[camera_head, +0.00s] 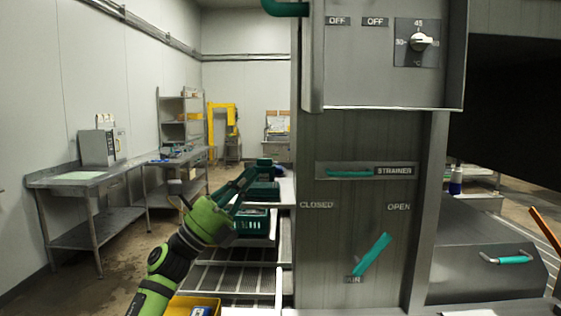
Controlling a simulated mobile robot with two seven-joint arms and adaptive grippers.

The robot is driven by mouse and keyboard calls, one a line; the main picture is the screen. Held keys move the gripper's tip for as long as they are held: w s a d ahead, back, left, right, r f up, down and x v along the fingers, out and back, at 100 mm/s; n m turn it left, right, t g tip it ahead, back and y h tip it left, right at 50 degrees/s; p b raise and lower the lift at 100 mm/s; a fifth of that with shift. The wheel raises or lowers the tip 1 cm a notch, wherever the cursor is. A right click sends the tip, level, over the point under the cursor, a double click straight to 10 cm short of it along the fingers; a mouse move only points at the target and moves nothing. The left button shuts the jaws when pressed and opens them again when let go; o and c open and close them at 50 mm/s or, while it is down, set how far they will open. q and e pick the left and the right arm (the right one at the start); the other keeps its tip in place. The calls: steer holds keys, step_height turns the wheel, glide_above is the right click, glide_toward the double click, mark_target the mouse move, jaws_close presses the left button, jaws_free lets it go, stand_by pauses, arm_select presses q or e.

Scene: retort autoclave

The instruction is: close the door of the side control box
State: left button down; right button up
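The side control box (375,80) is a grey metal box at the top centre, cut off by the upper picture edge. Its face shows two OFF labels and a white dial knob (421,41). The door (312,60) appears to stand open at the box's left side, seen nearly edge-on. A teal handle (286,8) sticks out to the left at the top. My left gripper (228,184) is below and left of the box, apart from it. Its fingers look spread, with nothing seen between them. My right gripper is not in view.
Below the box, a grey panel carries a STRAINER handle (349,174) and a slanted teal lever (372,254) between CLOSED and OPEN. Racks with a green crate (250,226) stand behind my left gripper. A steel table (85,178) is at left. The space left of the box looks clear.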

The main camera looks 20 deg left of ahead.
arm_select(q)
steer(key=s+d+r+m+g+h, duration=0.1)
steer(key=s+r+m+g+h, duration=0.35)
steer(key=r+m+g, duration=0.5)
steer(key=m+g+y+b, duration=0.1)
steer(key=m+g+y, duration=0.45)
steer(key=m, duration=1.45)
glide_toward(308, 83)
steer(key=shift+n+t+y, duration=0.25)
steer(key=shift+t+y, duration=0.45)
steer(key=shift+t, duration=0.1)
steer(key=x, duration=0.2)
steer(key=p+x, duration=0.1)
steer(key=x, duration=0.1)
steer(key=r+p+x, duration=0.1)
steer(key=x, duration=0.1)
steer(key=shift+d+r, duration=0.1)
steer(key=shift+d, duration=0.4)
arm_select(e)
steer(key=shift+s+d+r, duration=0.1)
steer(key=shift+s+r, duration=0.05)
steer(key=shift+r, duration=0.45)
arm_select(q)
steer(key=shift+w, duration=0.1)
